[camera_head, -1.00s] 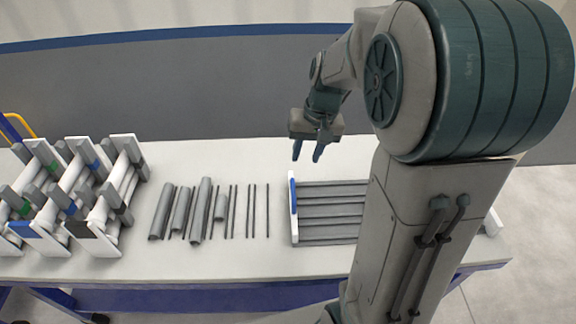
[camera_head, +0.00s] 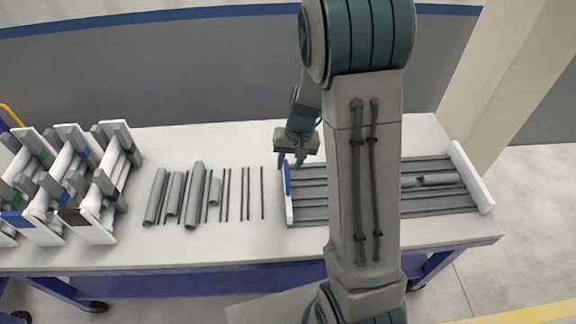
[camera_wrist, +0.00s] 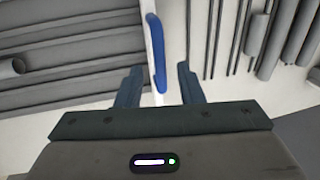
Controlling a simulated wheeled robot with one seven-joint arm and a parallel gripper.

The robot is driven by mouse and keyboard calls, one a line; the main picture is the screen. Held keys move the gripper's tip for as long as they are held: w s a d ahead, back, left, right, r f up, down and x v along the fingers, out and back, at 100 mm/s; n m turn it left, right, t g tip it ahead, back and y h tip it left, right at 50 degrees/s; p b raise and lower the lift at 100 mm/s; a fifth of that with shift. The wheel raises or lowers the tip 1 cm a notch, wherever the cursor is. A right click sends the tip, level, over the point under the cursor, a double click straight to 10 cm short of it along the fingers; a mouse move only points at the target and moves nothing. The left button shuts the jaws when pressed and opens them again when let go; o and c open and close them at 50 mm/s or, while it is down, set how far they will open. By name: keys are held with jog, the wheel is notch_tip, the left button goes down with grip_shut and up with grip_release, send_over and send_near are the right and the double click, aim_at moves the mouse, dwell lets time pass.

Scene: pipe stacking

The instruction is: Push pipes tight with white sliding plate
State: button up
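The white sliding plate (camera_head: 289,212) with its blue strip (camera_head: 287,178) stands at the left end of the grooved grey tray (camera_head: 310,209). Grey pipes (camera_head: 438,180) lie in the tray's grooves near its right end; my arm hides the tray's middle. My gripper (camera_head: 290,162) is at the back end of the plate with its fingers pointing down. In the wrist view, my gripper (camera_wrist: 160,84) is open, and the end of the white plate (camera_wrist: 158,85) and the blue strip (camera_wrist: 156,52) lie between the two fingers. I cannot tell whether either finger touches the plate.
Loose grey pipes (camera_head: 196,196) and thin dark rods (camera_head: 228,194) lie on the white table (camera_head: 270,240) left of the tray. White racks holding grey pipes (camera_head: 72,185) stand at the far left. A white end wall (camera_head: 471,178) bounds the tray's right end.

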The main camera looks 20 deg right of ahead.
jog(key=shift+a+f, duration=0.2)
jog(key=shift+f, duration=0.7)
jog(key=shift+c, duration=0.3)
grip_shut()
